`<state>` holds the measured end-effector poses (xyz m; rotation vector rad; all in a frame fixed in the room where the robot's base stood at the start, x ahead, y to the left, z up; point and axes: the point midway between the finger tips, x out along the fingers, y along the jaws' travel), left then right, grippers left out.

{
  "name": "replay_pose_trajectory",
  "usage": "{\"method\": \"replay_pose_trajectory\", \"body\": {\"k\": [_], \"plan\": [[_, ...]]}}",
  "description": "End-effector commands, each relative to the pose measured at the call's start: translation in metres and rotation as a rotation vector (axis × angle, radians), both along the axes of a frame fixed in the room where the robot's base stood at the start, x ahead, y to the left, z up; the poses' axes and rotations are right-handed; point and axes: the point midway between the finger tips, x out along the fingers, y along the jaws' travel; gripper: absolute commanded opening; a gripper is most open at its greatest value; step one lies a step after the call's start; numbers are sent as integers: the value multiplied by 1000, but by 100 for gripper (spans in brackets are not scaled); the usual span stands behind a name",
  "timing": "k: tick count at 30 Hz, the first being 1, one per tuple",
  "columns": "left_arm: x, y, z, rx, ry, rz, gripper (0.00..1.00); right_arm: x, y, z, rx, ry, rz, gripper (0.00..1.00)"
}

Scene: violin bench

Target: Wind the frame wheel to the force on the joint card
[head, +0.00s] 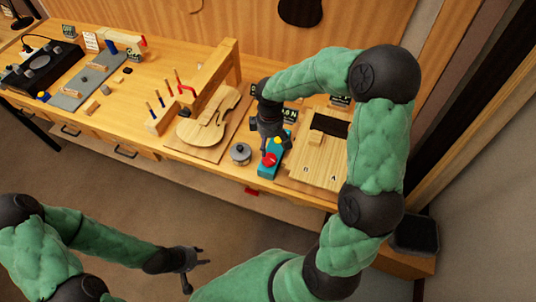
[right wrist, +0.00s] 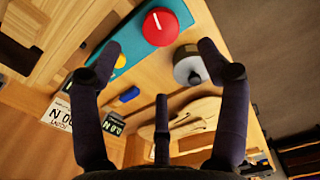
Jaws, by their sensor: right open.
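A red round knob (head: 269,159) with a white mark sits on a teal box (head: 265,171) on the bench; it also shows in the right wrist view (right wrist: 160,27). I cannot tell whether this is the frame wheel. A yellow button (right wrist: 120,61) is on the same box. A dark card (head: 289,115) with "N" lettering stands behind the box; cards (right wrist: 62,116) with "N" lettering show in the right wrist view, only partly readable. My right gripper (head: 269,138) is open and empty above the box's far part. My left gripper (head: 197,274) is open and empty, low before the bench.
A violin body (head: 205,125) lies on a board left of the box, with a grey round pot (head: 240,153) between. A wooden frame (head: 213,73) rises behind the violin. A wooden board (head: 310,168) lies to the right. A tool block (head: 160,122) stands further left.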

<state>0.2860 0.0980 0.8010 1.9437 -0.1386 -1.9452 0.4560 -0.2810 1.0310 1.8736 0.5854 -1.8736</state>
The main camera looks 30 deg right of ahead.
Motion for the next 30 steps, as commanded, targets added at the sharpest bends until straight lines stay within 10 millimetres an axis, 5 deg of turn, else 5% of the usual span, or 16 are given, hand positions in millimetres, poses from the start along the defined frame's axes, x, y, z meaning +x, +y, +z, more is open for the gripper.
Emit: {"method": "replay_pose_trajectory", "body": {"k": [15,29,30], "plan": [[0,0,-15,0,0,0,40,-1,1,-84,3,2,-2,76],[0,0,-16,0,0,0,40,-1,1,-95,4,0,-2,76],[0,0,-16,0,0,0,40,-1,1,-95,4,0,-2,67]]}}
